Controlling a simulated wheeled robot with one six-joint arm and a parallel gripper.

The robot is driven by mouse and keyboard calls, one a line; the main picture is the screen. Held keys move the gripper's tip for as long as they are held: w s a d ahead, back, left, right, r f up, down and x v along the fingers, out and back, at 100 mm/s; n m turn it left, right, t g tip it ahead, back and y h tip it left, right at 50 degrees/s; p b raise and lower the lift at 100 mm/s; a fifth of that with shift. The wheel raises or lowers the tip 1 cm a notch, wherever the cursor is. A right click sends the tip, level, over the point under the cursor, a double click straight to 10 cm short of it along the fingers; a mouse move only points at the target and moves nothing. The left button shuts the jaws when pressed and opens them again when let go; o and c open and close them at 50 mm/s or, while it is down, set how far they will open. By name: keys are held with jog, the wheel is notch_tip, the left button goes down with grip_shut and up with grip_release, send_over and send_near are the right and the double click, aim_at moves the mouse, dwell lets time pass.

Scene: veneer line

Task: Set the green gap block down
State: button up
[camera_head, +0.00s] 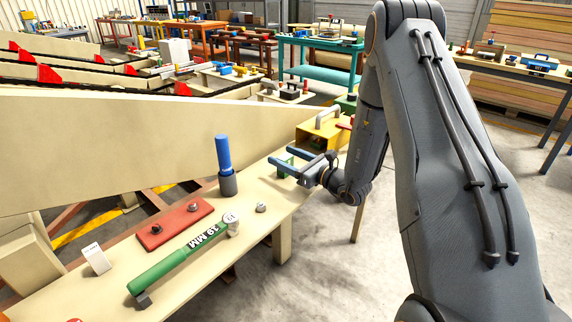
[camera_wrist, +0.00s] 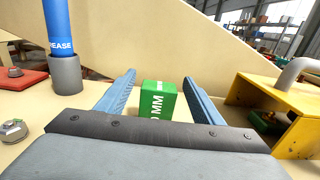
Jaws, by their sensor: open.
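The green gap block (camera_wrist: 158,102), with white "MM" lettering, stands upright on the pale wooden bench (camera_wrist: 95,160) in the wrist view. My gripper (camera_wrist: 159,77) is open, with one blue finger on each side of the block and a narrow gap showing at both sides. The block's lower part is hidden behind the dark gripper body. In the head view my gripper (camera_head: 272,158) is low over the bench's far part, and only a little of the green block (camera_head: 284,159) shows between the fingers.
A blue grease tube in a grey cup (camera_head: 227,184) stands left of my gripper; a yellow box with a handle (camera_head: 318,132) stands to the right. A red plate (camera_head: 175,225) and a green "19 MM" tool (camera_head: 180,260) lie nearer. A large sloping pale panel (camera_head: 120,140) rises behind.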

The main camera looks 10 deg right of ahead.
jog(key=shift+w, duration=0.1)
jog(key=shift+c, duration=0.4)
jog(key=c, duration=1.4)
jog(key=shift+r, duration=0.1)
